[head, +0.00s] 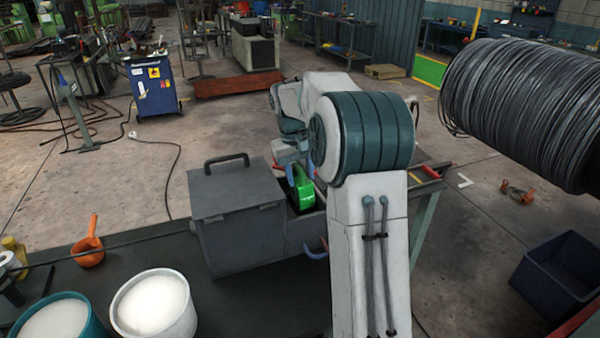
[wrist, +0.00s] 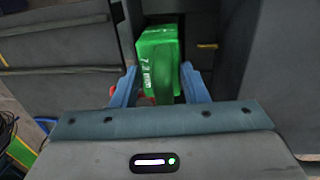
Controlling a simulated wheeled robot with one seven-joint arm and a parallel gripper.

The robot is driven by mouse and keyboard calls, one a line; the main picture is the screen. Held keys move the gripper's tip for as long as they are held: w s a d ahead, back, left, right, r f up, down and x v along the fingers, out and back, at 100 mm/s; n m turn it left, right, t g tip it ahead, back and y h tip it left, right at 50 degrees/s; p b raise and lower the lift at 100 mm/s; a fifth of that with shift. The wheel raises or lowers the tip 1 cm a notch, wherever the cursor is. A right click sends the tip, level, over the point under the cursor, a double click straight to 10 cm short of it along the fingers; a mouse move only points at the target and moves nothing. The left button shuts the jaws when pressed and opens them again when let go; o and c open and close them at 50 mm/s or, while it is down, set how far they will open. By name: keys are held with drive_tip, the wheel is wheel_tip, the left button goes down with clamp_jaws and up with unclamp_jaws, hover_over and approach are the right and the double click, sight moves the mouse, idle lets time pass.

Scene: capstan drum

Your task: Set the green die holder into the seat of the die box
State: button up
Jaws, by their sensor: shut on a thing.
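The green die holder (head: 302,187) is at the open right part of the grey die box (head: 236,218), partly hidden by my arm in the head view. In the wrist view the green die holder (wrist: 159,55) stands between the two blue fingers of my gripper (wrist: 160,84), which is shut on it. Dark grey box walls (wrist: 204,20) rise on both sides of the holder. The seat under the holder is hidden, and I cannot tell whether the holder touches it.
A lidded section with a black handle (head: 226,160) forms the left of the box. An orange ladle (head: 90,246) and two tubs of white powder (head: 153,303) are on the dark bench at left. A wire coil (head: 520,95) hangs at upper right. A blue bin (head: 560,272) is at lower right.

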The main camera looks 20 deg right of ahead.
drive_tip(key=shift+f+b, duration=1.2)
drive_tip(key=shift+f, duration=0.65)
idle(1.2)
drive_tip(key=o, duration=1.8)
drive_tip(key=shift+f, duration=0.1)
drive_tip(key=shift+c, duration=0.2)
drive_tip(key=shift+r+p, duration=3.75)
drive_tip(key=shift+r, duration=0.85)
drive_tip(key=shift+s, duration=0.1)
